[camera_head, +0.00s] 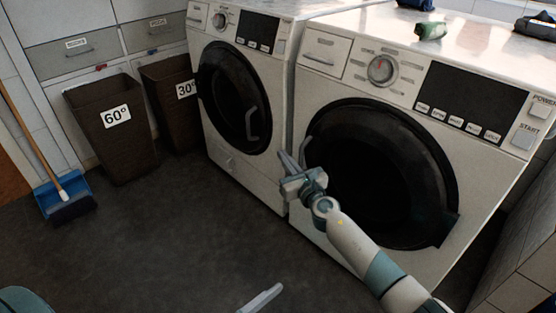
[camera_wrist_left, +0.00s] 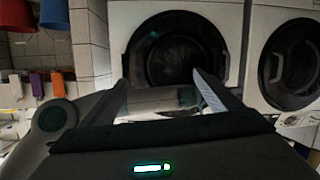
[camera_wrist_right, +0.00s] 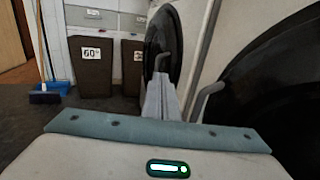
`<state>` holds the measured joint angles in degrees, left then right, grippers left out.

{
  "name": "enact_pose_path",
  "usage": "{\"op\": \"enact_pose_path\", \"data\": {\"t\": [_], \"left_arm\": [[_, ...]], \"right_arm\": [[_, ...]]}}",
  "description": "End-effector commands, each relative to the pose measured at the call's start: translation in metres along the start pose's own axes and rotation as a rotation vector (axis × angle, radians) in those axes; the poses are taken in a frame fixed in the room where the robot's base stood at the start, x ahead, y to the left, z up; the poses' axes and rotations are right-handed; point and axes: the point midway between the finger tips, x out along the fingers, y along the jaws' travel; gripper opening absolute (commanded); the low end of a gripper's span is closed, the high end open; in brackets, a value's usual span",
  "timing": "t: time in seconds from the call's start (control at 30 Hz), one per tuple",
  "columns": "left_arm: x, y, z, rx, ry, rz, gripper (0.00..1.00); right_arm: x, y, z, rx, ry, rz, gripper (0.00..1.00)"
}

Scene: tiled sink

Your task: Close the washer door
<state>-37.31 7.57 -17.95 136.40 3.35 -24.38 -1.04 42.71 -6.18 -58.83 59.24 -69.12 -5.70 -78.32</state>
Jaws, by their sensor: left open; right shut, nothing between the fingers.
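The near washer stands at the right in the head view, with a round black door (camera_head: 385,175). Its curved handle is at the left of the door. The door looks about flush with the front; I cannot tell whether it is latched. My right gripper (camera_head: 284,164) is shut and empty, left of this door and close to its handle (camera_wrist_right: 207,97).
A second machine (camera_head: 225,160) with a black door stands just left, a narrow gap between them. Brown baskets marked 60° (camera_head: 115,130) and 30° (camera_head: 172,105) and a blue dustpan (camera_head: 65,195) stand farther left. A green item (camera_head: 431,31) lies on top.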

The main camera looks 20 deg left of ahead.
Motion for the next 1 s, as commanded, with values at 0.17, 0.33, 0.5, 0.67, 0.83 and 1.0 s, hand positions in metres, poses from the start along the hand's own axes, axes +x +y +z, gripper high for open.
{"op": "enact_pose_path", "data": {"t": [0.17, 0.33, 0.5, 0.67, 0.83, 1.0], "left_arm": [[-0.004, -0.006, 0.021, -0.012, -0.128, -0.012, 0.84], [-0.009, -0.011, 0.037, -0.024, -0.221, -0.021, 0.84], [-0.013, -0.013, 0.047, -0.029, -0.27, -0.024, 0.84], [-0.014, -0.014, 0.049, -0.031, -0.282, -0.025, 0.84], [-0.014, -0.014, 0.049, -0.03, -0.281, -0.025, 0.84], [-0.013, -0.014, 0.049, -0.03, -0.28, -0.025, 0.84]], "right_arm": [[-0.004, 0.013, 0.002, 0.001, 0.0, 0.001, 0.0], [-0.008, 0.022, 0.001, 0.0, 0.0, 0.001, 0.0], [-0.009, 0.026, 0.0, 0.0, 0.0, 0.0, 0.0], [-0.01, 0.027, 0.0, 0.0, 0.0, 0.0, 0.0], [-0.01, 0.027, 0.0, 0.0, 0.0, 0.0, 0.0], [-0.01, 0.027, 0.0, 0.0, 0.0, 0.0, 0.0]]}}
